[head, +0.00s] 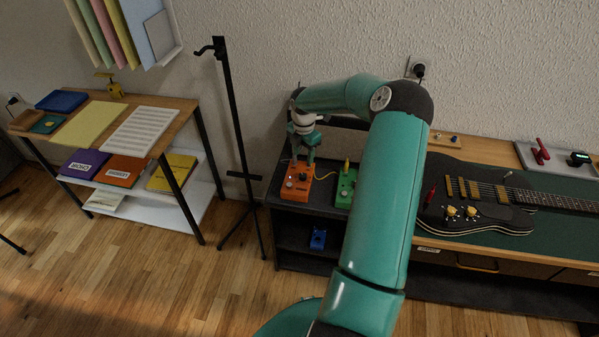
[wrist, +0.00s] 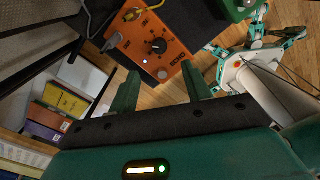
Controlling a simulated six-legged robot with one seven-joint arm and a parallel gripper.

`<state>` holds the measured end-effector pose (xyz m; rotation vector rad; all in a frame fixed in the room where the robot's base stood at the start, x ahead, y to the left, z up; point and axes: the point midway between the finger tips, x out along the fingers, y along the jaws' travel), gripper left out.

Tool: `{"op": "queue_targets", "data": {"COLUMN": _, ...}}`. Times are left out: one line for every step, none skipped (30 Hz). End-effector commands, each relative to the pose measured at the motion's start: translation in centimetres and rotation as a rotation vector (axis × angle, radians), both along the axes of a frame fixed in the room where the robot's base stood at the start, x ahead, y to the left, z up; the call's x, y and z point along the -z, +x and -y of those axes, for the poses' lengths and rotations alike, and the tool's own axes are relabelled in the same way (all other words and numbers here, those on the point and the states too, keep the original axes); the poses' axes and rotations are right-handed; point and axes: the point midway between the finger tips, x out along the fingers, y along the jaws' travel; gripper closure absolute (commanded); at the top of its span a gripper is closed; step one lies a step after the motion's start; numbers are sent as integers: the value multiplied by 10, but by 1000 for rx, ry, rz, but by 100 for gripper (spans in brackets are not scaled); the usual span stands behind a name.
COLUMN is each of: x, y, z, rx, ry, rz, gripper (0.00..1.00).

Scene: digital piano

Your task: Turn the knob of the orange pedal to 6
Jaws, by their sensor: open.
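The orange pedal (head: 297,182) stands at the left end of the dark shelf in the head view, with a cable plugged in. In the wrist view the orange pedal (wrist: 148,48) shows a black knob (wrist: 157,46) with a pale pointer line, a lit light and a dark label. The numbers around the knob are too small to read. My gripper (head: 301,158) is above the pedal in the head view. In the wrist view my gripper's two fingers (wrist: 162,84) are apart with nothing between them, and the knob lies beyond their tips.
A green pedal (head: 346,188) stands just right of the orange one. A blue pedal (head: 318,238) sits on the lower shelf. A black guitar (head: 480,195) lies on the bench to the right. A black stand (head: 238,140) rises at the left, with open floor in front.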

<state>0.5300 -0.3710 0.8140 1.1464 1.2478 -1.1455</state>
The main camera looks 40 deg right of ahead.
Motion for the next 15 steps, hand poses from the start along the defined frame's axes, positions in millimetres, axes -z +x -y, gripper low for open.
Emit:
{"op": "queue_targets", "data": {"x": 12, "y": -1, "z": 0, "rx": -1, "ry": 3, "rz": -3, "gripper": 51}}
{"op": "queue_targets", "data": {"x": 18, "y": -1, "z": -1, "rx": -1, "ry": 4, "rz": -2, "gripper": 51}}
{"op": "queue_targets", "data": {"x": 26, "y": 0, "z": -1, "rx": -1, "ry": 3, "rz": -2, "gripper": 51}}
{"op": "queue_targets", "data": {"x": 32, "y": 0, "z": -1, "rx": -1, "ry": 3, "rz": -2, "gripper": 51}}
{"op": "queue_targets", "data": {"x": 38, "y": 0, "z": -1, "rx": 0, "ry": 3, "rz": -2, "gripper": 51}}
{"op": "queue_targets", "data": {"x": 46, "y": 0, "z": -1, "rx": -1, "ry": 4, "rz": -2, "gripper": 51}}
{"op": "queue_targets", "data": {"x": 52, "y": 1, "z": -1, "rx": -2, "ry": 3, "rz": -2, "gripper": 51}}
{"op": "queue_targets", "data": {"x": 57, "y": 1, "z": -2, "rx": -2, "ry": 3, "rz": -1, "gripper": 51}}
{"op": "queue_targets", "data": {"x": 65, "y": 2, "z": -2, "rx": -2, "ry": 3, "rz": -1, "gripper": 51}}
{"op": "queue_targets", "data": {"x": 70, "y": 2, "z": -2, "rx": -2, "ry": 2, "rz": -1, "gripper": 51}}
{"op": "queue_targets", "data": {"x": 75, "y": 3, "z": -2, "rx": -2, "ry": 2, "rz": -1, "gripper": 51}}
{"op": "queue_targets", "data": {"x": 81, "y": 3, "z": -2, "rx": -3, "ry": 3, "rz": -1, "gripper": 51}}
{"op": "queue_targets", "data": {"x": 85, "y": 4, "z": -2, "rx": -4, "ry": 1, "rz": -1, "gripper": 51}}
{"op": "queue_targets", "data": {"x": 88, "y": 4, "z": -3, "rx": -4, "ry": 1, "rz": -1, "gripper": 51}}
{"op": "queue_targets", "data": {"x": 93, "y": 5, "z": -3, "rx": -4, "ry": 2, "rz": 0, "gripper": 51}}
